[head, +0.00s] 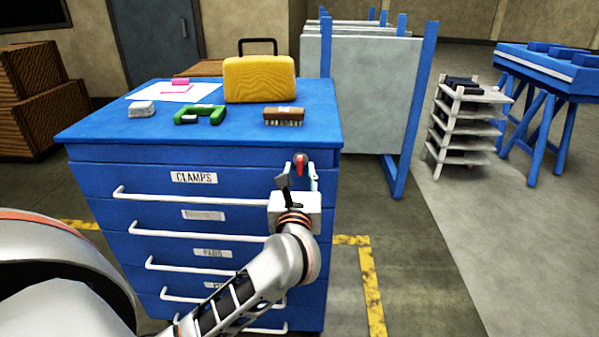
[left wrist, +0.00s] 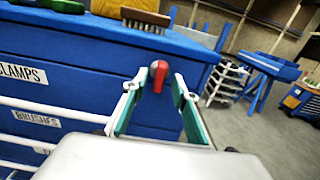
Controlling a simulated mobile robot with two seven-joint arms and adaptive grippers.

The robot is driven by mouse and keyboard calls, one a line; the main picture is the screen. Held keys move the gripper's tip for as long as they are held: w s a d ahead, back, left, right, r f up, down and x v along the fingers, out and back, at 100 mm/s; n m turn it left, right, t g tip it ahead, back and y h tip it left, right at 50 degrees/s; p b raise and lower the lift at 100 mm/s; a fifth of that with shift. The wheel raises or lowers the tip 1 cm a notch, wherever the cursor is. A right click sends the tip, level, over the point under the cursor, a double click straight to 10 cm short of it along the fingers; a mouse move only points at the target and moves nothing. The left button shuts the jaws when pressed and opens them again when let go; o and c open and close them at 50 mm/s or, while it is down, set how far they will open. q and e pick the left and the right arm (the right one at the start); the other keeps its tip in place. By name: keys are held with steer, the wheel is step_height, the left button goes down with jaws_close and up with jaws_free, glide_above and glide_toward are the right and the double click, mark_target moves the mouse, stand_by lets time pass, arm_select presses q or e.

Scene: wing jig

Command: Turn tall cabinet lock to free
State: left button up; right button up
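The blue drawer cabinet (head: 120,160) stands in front of me, its drawers shown shut. Its lock (head: 300,163), a red handle, is at the upper right of the front. In the left wrist view the red handle (left wrist: 159,74) points roughly down, slightly tilted, on a light round base. My left gripper (head: 301,179) is at the lock. In the left wrist view its fingers (left wrist: 156,92) are spread, with the handle between and just beyond the tips. A gap shows on both sides of it; I cannot tell any contact. My right gripper is out of view.
On the cabinet top are a yellow case (head: 260,80), a brown brush (head: 284,116), a green clamp-like part (head: 200,115) and a white block (head: 142,108). White drawer handles (head: 190,197) stick out below the lock. Panels in a blue rack (head: 365,90) stand behind.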

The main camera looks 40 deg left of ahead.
arm_select(q)
steer(key=v, duration=1.1)
steer(key=shift+s+d, duration=0.2)
